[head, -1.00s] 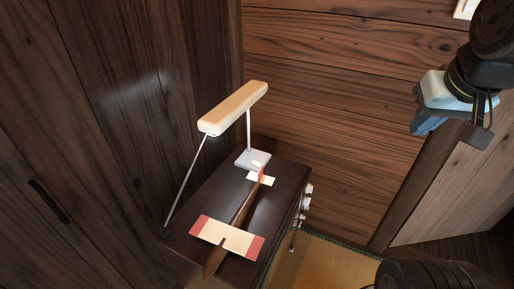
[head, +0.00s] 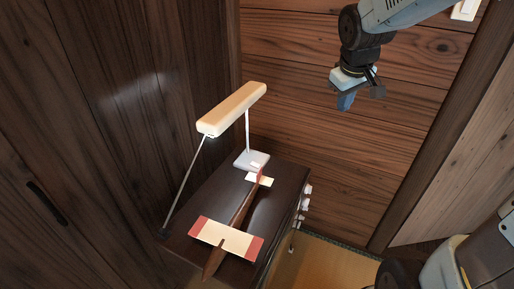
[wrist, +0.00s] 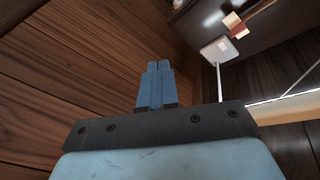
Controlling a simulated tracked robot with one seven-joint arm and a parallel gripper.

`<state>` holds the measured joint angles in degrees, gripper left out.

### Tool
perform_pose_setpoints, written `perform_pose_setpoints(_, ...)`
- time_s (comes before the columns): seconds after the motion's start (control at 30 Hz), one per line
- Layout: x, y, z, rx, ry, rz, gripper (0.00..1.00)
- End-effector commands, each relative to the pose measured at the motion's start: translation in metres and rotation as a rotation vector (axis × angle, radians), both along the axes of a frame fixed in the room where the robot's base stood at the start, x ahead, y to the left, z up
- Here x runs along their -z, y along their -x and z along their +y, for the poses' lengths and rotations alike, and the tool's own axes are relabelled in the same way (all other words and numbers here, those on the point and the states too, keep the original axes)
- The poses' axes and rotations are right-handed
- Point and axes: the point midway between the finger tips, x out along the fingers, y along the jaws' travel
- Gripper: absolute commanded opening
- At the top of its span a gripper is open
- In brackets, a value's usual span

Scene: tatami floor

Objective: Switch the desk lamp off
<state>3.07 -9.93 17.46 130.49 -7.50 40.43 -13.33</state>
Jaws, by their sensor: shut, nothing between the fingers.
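The desk lamp has a long cream shade (head: 232,110), a thin white post and a square white base (head: 247,163) on a dark cabinet. A thin cord or rod (head: 186,183) runs slanting from the shade's near end to a small dark end piece (head: 164,232). The lamp looks lit: the shade's underside (wrist: 290,106) is bright in the wrist view. My gripper (head: 345,103) is right of the lamp, apart from it, before the back wall. Its blue fingers (wrist: 156,86) are shut and empty, touching nothing.
A toy plane (head: 228,238) with cream, red-tipped wings lies on the dark cabinet top (head: 286,183), in front of the lamp base. Pale knobs (head: 306,197) stick out from the cabinet's right side. Wooden walls stand behind and left. Free air lies between gripper and lamp.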

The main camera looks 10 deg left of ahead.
Motion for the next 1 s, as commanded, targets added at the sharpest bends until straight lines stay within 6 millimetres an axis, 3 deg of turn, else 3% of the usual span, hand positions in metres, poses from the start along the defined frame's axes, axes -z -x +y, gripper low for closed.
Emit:
perform_pose_setpoints(0.2, 0.045, -0.047, 0.043, -0.174, 0.007, 0.055, 0.0)
perform_pose_setpoints(0.5, 0.111, -0.094, 0.11, -0.407, -0.04, 0.11, 0.0)
perform_pose_setpoints(0.8, 0.172, -0.122, 0.178, -0.606, -0.142, 0.133, 0.0)
perform_pose_setpoints(1.0, 0.195, -0.13, 0.206, -0.679, -0.197, 0.134, 0.0)
